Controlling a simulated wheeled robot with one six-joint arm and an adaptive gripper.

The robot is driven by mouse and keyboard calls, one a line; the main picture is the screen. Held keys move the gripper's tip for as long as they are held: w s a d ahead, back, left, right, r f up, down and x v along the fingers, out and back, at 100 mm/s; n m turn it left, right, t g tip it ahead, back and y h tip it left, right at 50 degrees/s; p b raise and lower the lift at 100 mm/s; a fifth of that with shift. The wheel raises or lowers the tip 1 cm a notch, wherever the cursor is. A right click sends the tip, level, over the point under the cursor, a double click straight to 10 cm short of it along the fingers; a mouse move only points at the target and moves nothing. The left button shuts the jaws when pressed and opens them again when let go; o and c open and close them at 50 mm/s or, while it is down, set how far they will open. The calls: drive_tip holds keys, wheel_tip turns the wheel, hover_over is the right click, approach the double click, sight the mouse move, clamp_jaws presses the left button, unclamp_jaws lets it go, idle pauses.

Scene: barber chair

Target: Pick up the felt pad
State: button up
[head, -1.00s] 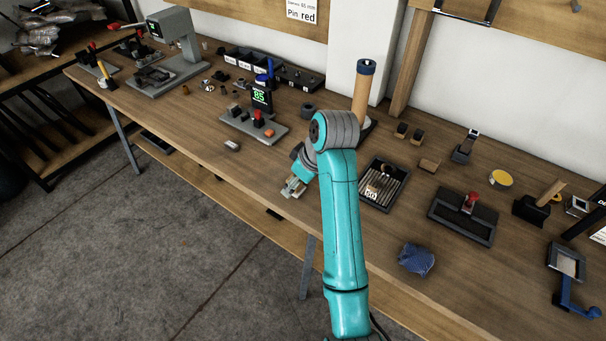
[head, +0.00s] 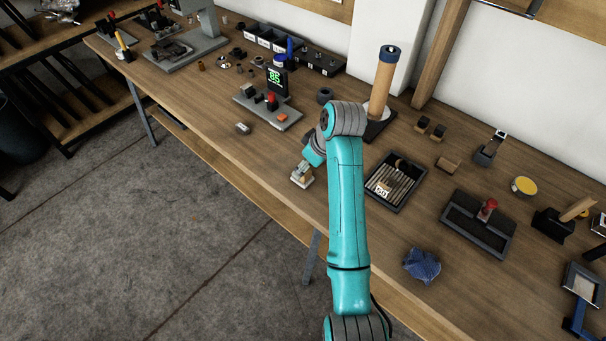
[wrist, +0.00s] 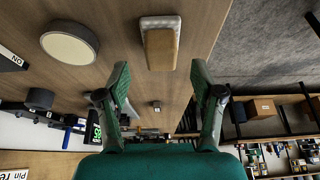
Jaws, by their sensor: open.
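The felt pad (wrist: 160,45) appears to be the small block with a pale base and a tan, wood-coloured top. It lies on the workbench near its front edge. My gripper (wrist: 160,78) is open and empty, with its two green fingers spread apart. In the wrist view the pad is beyond the fingertips, roughly in line with the gap and apart from both fingers. In the head view the pad (head: 301,181) shows just below the end of my arm, which partly hides it and the gripper.
A round pale disc with a dark rim (wrist: 70,44) is left of the pad in the wrist view. A dark tray of rods (head: 396,185) is right of my arm. A small grey item (head: 243,128) and the digital display device (head: 277,80) are farther left. A blue cloth (head: 421,265) lies near the front edge.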

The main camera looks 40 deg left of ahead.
drive_tip(key=shift+x, duration=2.15)
drive_tip(key=shift+s, duration=0.1)
drive_tip(key=c, duration=1.2)
drive_tip(key=shift+r, duration=0.1)
drive_tip(key=shift+c, duration=0.2)
